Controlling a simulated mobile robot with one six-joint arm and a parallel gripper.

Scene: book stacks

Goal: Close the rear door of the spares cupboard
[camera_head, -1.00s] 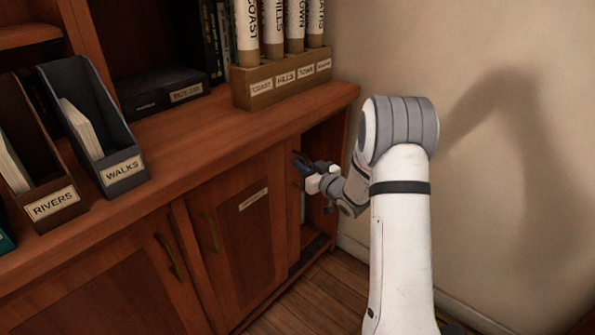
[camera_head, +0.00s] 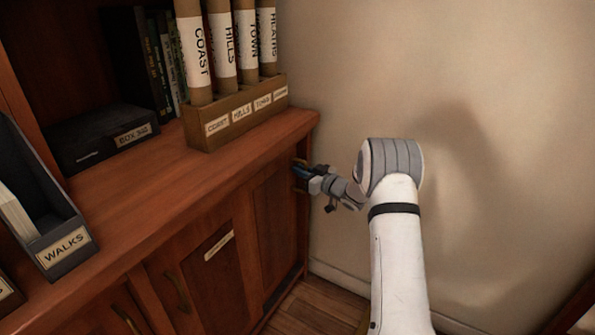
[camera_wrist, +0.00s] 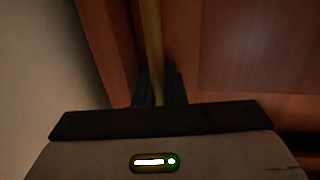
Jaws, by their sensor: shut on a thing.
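The spares cupboard is the low wooden unit under the counter; its label is too small to read. Its rear door (camera_head: 272,215) shows as a reddish panel at the right end, close to the end post. My gripper (camera_head: 301,173) is at this door's right edge, shut on a brass upright handle (camera_wrist: 154,45). The wrist view shows my dark fingers (camera_wrist: 160,90) on both sides of the handle, with the door panel (camera_wrist: 255,45) to the right. A labelled front door (camera_head: 205,270) stands left of the rear door. My fingers partly hide the handle and the door edge.
The counter top (camera_head: 150,205) holds a wooden rack (camera_head: 235,120) of labelled tubes, a dark box (camera_head: 100,140) and a WALKS file (camera_head: 50,215). The bare wall (camera_head: 420,90) is close on the right. Wooden floor (camera_head: 310,310) lies below.

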